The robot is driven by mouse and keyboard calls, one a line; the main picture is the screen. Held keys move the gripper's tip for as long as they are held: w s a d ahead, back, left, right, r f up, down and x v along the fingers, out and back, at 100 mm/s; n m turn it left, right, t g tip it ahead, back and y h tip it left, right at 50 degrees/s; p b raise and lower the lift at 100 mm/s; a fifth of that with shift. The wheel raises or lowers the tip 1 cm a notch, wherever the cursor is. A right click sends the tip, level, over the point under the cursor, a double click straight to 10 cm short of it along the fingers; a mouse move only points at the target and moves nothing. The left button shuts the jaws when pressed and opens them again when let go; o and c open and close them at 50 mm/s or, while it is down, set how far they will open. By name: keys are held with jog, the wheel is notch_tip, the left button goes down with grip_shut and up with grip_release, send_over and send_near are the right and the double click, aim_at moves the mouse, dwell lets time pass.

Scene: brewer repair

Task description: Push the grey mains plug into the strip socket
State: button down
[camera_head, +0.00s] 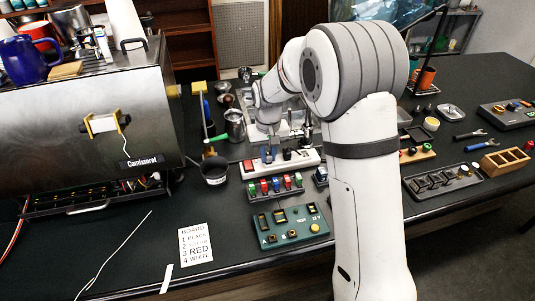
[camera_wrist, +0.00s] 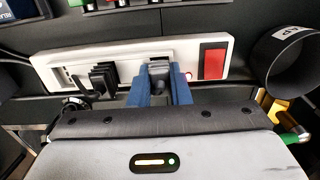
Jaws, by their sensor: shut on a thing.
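The white power strip (camera_head: 303,160) lies on the dark bench behind a row of coloured parts. In the wrist view the strip (camera_wrist: 50,62) runs across the picture, with a red switch (camera_wrist: 212,60) at its right end. My gripper (camera_wrist: 158,85) has blue fingers and is shut on the dark grey mains plug (camera_wrist: 158,70). The plug is at the strip, over the socket position nearest the switch. I cannot tell how far its pins are in. In the head view my gripper (camera_head: 267,154) is small above the strip's left part.
Black plugs (camera_wrist: 103,78) sit in the strip left of my gripper in the wrist view. A dark cup (camera_wrist: 288,60) stands close by on the right; it also shows in the head view (camera_head: 214,171). A green test board (camera_head: 290,226) lies in front. The brewer (camera_head: 90,100) stands left.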

jog(key=c, duration=1.3)
grip_release()
notch_tip(320, 180, up, 7)
jog(key=shift+r+b, duration=0.2)
jog(key=shift+b, duration=0.3)
jog(key=shift+r, duration=0.2)
jog(key=shift+d, duration=0.1)
jog(key=s+d+r+m+t, duration=0.1)
jog(key=s+d, duration=0.4)
jog(key=s, duration=0.3)
jog(key=s+d+r+m+t, duration=0.1)
jog(key=s+d+r, duration=0.1)
jog(key=s+d, duration=0.3)
jog(key=s+d+r+m+t, duration=0.1)
jog(key=s+d, duration=0.5)
jog(key=s, duration=0.7)
jog(key=shift+s+r, duration=0.1)
jog(key=shift+r, duration=0.4)
